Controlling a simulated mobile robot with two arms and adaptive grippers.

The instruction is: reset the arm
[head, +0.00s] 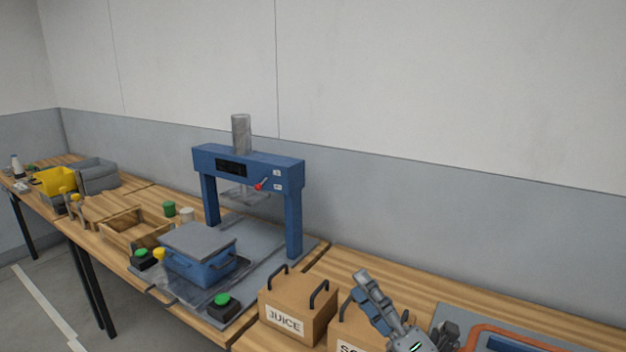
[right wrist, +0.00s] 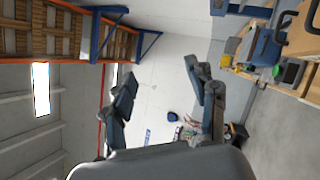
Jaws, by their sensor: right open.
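My right gripper (head: 400,312) is at the lower right of the head view, in front of the cardboard boxes and partly cut off by the bottom edge. Its grey fingers stand apart with nothing visible between them. In the right wrist view both fingers of the right gripper (right wrist: 160,78) are spread wide, with only wall and floor seen beyond the gap. My left gripper is in neither view.
A blue press (head: 248,165) stands on the wooden bench, with a lidded blue box (head: 205,270) before it. A JUICE box (head: 290,315) and a second labelled box (head: 345,333) with handles are beside my right gripper. A wooden tray (head: 128,225) and yellow bin (head: 55,180) are left.

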